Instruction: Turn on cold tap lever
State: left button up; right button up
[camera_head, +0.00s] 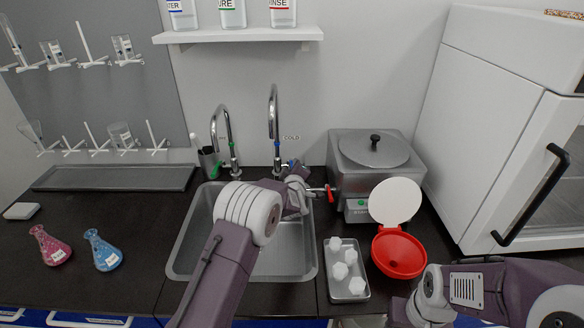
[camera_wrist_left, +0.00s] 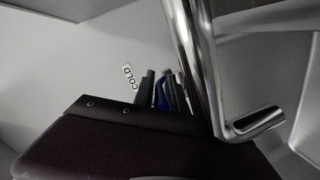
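The cold tap (camera_head: 274,115) is a tall curved chrome spout behind the sink, beside a COLD label (camera_head: 291,137). Its blue lever (camera_head: 292,163) is low by the tap's base, partly hidden by my left gripper (camera_head: 295,170). In the left wrist view the blue lever (camera_wrist_left: 162,94) shows between the dark fingertips of my left gripper (camera_wrist_left: 160,88), with the spout (camera_wrist_left: 198,60) right beside them. I cannot tell whether the fingers press on the lever. My right arm is at the lower right; its gripper (camera_head: 425,308) shows partly, its fingertips unclear.
A second tap (camera_head: 229,130) with a green lever stands to the left. The steel sink (camera_head: 185,240) lies below my left arm. Two flasks stand left.

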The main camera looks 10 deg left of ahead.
pick_arm(q)
jog(key=shift+o, duration=0.7)
